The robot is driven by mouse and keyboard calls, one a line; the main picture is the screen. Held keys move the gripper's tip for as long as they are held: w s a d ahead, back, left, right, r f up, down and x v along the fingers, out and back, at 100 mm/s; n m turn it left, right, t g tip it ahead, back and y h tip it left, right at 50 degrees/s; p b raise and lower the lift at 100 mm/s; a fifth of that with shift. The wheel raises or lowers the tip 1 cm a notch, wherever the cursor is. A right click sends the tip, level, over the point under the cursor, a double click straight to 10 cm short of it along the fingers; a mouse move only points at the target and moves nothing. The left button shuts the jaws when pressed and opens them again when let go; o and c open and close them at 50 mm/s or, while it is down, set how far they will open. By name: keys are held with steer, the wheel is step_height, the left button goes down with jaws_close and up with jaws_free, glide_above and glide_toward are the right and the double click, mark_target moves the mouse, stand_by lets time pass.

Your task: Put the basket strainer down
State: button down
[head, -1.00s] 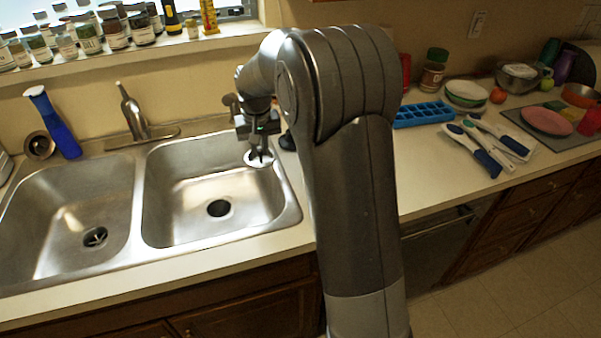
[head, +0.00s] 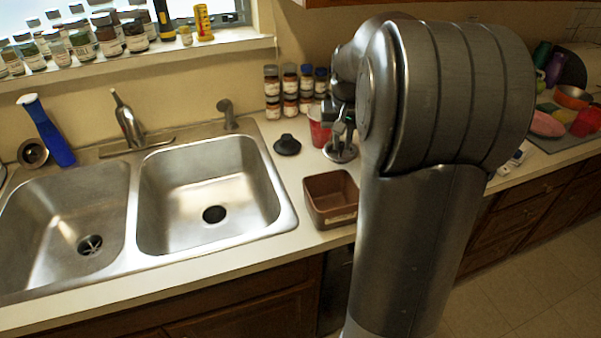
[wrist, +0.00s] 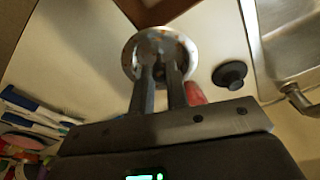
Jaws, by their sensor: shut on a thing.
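The basket strainer (head: 340,154) is a round metal piece with a wide rim. My gripper (head: 343,137) is shut on it, above the counter right of the sink. In the wrist view the strainer's pale rim (wrist: 131,58) shows around my fingertips (wrist: 160,72). It looks roughly level; I cannot tell whether it touches the counter. My arm hides the counter to its right in the head view.
A brown square box (head: 331,200) stands in front of the strainer. A black stopper (head: 287,145) lies to its left, a red cup (head: 319,128) just behind it. Stacked jars (head: 290,88) stand by the wall. The sink (head: 210,185) is at left.

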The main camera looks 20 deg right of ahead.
steer(key=w+a+f, duration=0.4)
steer(key=a, duration=0.1)
steer(key=w+a+f, duration=0.2)
steer(key=a, duration=0.1)
steer(key=shift+w+a+f, duration=0.15)
steer(key=shift+w+f, duration=0.1)
steer(key=shift+w, duration=0.15)
steer(key=shift+f, duration=2.05)
steer(key=shift+f, duration=0.2)
steer(key=c, duration=1.4)
jaws_free()
steer(key=shift+r, duration=0.1)
